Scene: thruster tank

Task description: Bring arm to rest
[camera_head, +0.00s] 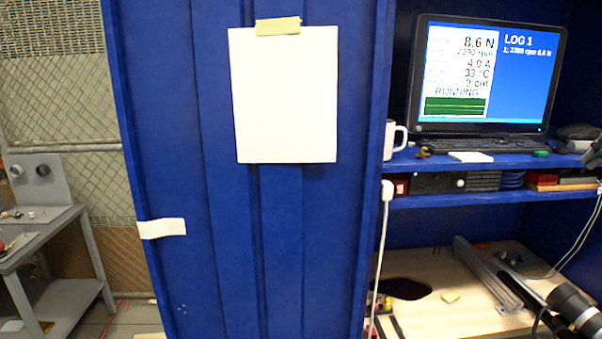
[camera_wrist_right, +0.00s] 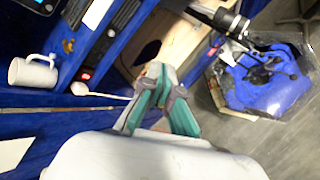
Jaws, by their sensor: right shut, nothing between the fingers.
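My right gripper (camera_wrist_right: 157,74) shows in the right wrist view, with its teal-padded fingers drawn together at the tips and nothing held between them. Its pale wrist housing fills the bottom of that view. It is pointed toward the blue cabinet and the wooden work surface; how far it is from them I cannot tell. I cannot make out the right gripper clearly in the head view. My left gripper is in neither view.
A blue cabinet panel (camera_head: 210,200) fills the middle. Beside it are a monitor (camera_head: 487,75) reading RUNNING, a white mug (camera_head: 394,138), a white plug (camera_head: 387,190) and a wooden worktop (camera_head: 440,315). A blue, water-filled tank (camera_wrist_right: 235,90) stands over open floor (camera_wrist_right: 285,155).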

